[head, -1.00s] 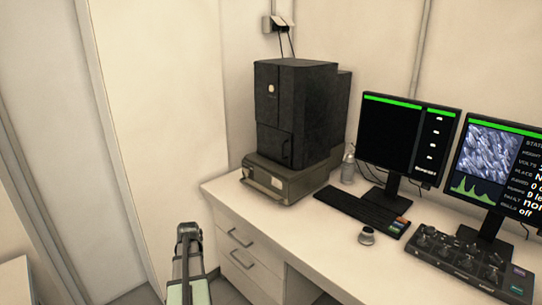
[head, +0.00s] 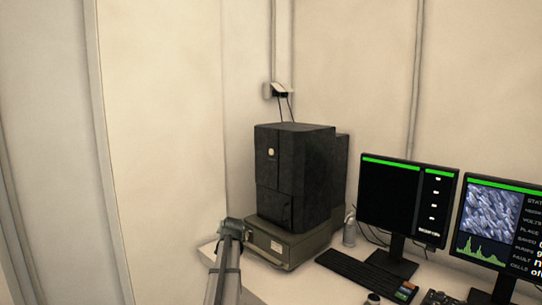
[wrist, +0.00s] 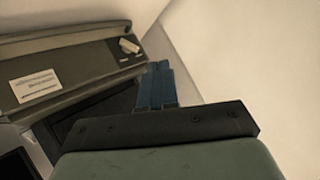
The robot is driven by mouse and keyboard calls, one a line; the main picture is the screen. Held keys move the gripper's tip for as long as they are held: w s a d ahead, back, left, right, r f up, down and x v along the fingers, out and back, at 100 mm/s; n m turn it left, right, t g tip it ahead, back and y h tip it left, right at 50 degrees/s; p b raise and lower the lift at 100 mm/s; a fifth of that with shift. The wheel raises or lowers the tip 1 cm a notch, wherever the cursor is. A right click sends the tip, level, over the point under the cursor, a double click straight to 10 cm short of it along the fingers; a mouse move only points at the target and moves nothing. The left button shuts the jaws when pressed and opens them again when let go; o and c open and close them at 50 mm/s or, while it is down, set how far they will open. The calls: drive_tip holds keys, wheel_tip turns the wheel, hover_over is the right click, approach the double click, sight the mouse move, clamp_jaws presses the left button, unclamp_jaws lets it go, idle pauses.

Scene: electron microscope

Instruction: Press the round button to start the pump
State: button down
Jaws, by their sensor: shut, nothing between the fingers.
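The round button (head: 271,152) is a small pale lit disc high on the front of the black microscope cabinet (head: 308,180). In the wrist view the button is out of sight. My gripper (wrist: 158,68) has its blue-grey fingers together and empty, pointing past the right end of the grey base unit (wrist: 75,60). In the head view my arm reaches up from the bottom, and its end (head: 232,228) overlaps the left edge of the base unit (head: 290,248), well below the button. Its fingertips are hard to make out there.
The base unit carries a white label (wrist: 35,88) and a small pale knob (wrist: 130,46). A bottle (head: 349,231), a keyboard (head: 368,275) and two monitors (head: 405,205) stand to the right on the desk. The wall (head: 165,150) left of the cabinet is bare.

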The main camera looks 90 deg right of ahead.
sight(271, 152)
drive_tip(key=s+d+r+m+h, duration=0.1)
drive_tip(key=d+r+m+h, duration=0.3)
drive_tip(key=r, duration=0.6)
drive_tip(key=s+d+r+m+h, duration=0.1)
drive_tip(key=d+r+m+h, duration=0.1)
drive_tip(key=d+r+h, duration=0.5)
drive_tip(key=s+a+r+m+g+h, duration=0.1)
drive_tip(key=s+r+m+g, duration=0.1)
drive_tip(key=r+m, duration=0.3)
drive_tip(key=s+a+r+m+g+h, duration=0.1)
drive_tip(key=s+a+r+m+g, duration=0.1)
drive_tip(key=r+m+g, duration=0.3)
drive_tip(key=shift+s+a+r+m+g, duration=0.3)
drive_tip(key=shift+s+r+m, duration=0.1)
drive_tip(key=shift+s+r, duration=0.45)
drive_tip(key=shift+d, duration=0.1)
drive_tip(key=s+d, duration=0.6)
drive_tip(key=shift+s+d, duration=0.15)
idle(0.5)
drive_tip(key=shift+s+d, duration=0.2)
